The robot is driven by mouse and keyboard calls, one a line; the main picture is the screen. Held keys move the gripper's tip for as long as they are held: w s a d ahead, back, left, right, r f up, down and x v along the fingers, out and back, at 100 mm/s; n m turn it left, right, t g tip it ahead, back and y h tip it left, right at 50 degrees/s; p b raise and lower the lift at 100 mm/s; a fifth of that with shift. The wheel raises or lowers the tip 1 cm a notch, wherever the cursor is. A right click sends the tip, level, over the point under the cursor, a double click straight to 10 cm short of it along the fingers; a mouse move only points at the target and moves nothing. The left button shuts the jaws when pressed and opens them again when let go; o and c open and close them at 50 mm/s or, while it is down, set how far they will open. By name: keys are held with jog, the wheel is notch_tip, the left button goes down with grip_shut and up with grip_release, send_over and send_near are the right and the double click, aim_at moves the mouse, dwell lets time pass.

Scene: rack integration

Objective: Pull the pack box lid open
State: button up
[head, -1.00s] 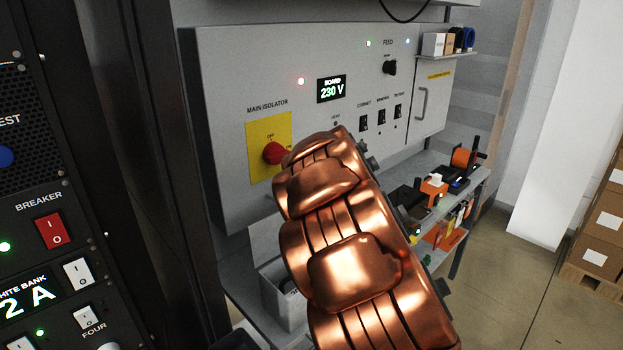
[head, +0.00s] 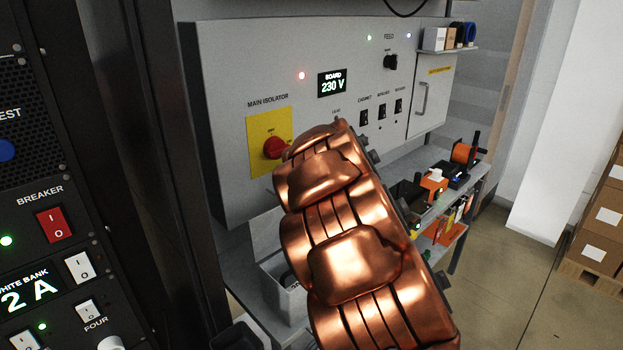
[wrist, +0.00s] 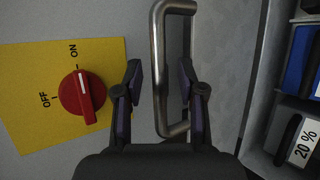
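A bent metal bar handle (wrist: 160,85) stands out from a grey surface in the wrist view. I take it for the pack box lid's handle, but the lid's outline cannot be made out. My gripper (wrist: 160,80) is open, one dark finger on each side of the handle's long bar. Gaps show between fingers and bar, and neither finger is seen pressing on it. In the head view my copper-coloured arm hides the gripper and this handle.
A red rotary switch (wrist: 82,97) on a yellow plate is close left of my fingers; it also shows in the head view (head: 274,148). Bins with blue items (wrist: 300,60) lie at the right. A grey bin (head: 290,300) and a bench with tools are below the board (head: 225,120).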

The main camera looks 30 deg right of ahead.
jog(key=v, duration=1.2)
dwell(0.6)
